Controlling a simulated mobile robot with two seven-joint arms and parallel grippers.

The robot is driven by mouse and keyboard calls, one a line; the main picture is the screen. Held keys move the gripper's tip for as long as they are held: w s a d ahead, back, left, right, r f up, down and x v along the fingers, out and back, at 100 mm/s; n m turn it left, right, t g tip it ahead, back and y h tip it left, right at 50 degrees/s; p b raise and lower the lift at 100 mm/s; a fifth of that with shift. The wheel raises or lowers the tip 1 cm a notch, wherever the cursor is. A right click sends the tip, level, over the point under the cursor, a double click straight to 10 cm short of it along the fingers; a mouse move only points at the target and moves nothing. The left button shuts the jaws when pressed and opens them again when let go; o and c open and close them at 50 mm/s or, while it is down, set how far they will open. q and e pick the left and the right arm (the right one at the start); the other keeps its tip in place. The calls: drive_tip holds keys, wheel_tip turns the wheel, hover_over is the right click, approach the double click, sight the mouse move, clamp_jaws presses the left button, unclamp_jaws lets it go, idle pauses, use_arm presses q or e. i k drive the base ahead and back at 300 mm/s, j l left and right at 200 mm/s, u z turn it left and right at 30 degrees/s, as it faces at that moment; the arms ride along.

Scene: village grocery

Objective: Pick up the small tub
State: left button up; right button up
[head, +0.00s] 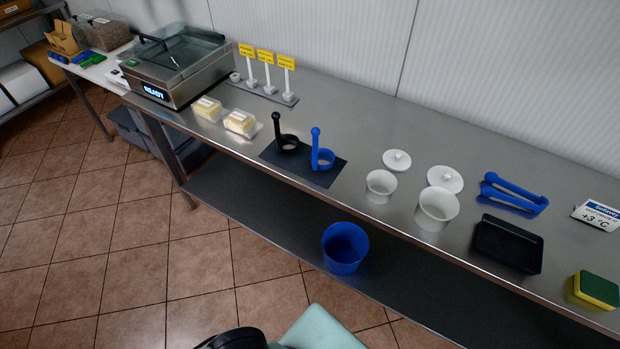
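The small tub (381,187) is white, round and open at the top. It stands upright on the steel counter (345,105), right of the blue ring-shaped tool. A larger white tub (436,210) stands to its right, also open and upright. A small white lid with a knob (397,160) lies just behind the small tub. A larger white lid (445,179) lies behind the larger tub. Neither of my grippers shows in the head view, and nothing is touching the small tub.
Blue tongs (514,194), a black tray (508,244) and a sponge (596,290) lie to the right. A dark mat (321,175) holds black (286,142) and blue (322,155) ring tools. Farther left are two packs (240,122) and a sealing machine (178,64). A blue bin (345,248) is below.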

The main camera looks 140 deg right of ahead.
sight(381, 185)
drive_tip(key=z, duration=1.25)
drive_tip(key=k+z, duration=0.1)
drive_tip(key=z, duration=1.85)
drive_tip(key=l+z, duration=0.1)
drive_tip(key=z, duration=1.15)
drive_tip(key=l+z, duration=0.1)
drive_tip(key=z, duration=0.55)
